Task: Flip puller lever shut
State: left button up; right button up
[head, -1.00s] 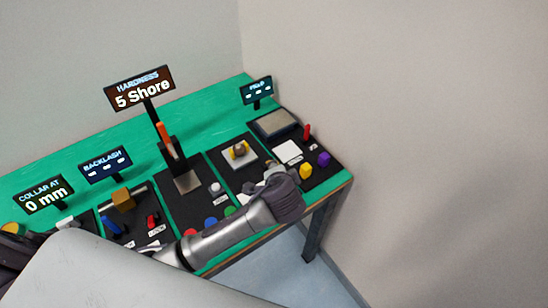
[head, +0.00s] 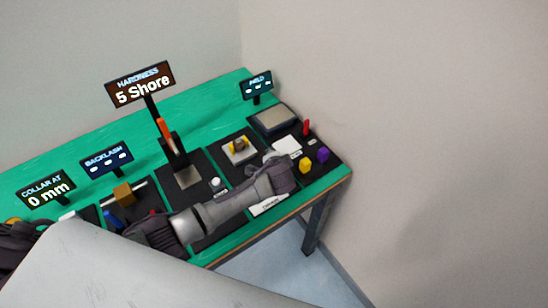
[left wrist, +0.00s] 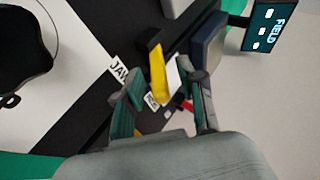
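My left gripper (left wrist: 166,85) is open in the left wrist view, its two fingers apart with nothing held. A yellow bar-like part (left wrist: 158,72) and a white piece (left wrist: 172,78) show beyond and between the fingers. A label reading JAW (left wrist: 119,70) lies beside the left finger. I cannot tell which part is the puller lever. My right gripper is not in view.
The FIELD display (head: 257,85) is behind. A tall HARDNESS stand (head: 168,137) rises further left. The bench's right edge is close by.

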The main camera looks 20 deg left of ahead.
pick_arm(q)
grip_shut()
jog(key=shift+s+d+f+b, duration=0.1)
jog(key=shift+f+b, duration=0.15)
jog(key=shift+b, duration=0.2)
jog(key=shift+s+t+y+b, duration=0.1)
jog(key=shift+t+y+b, duration=0.2)
jog(key=shift+y+b, duration=0.1)
jog(key=shift+r, duration=0.1)
grip_release()
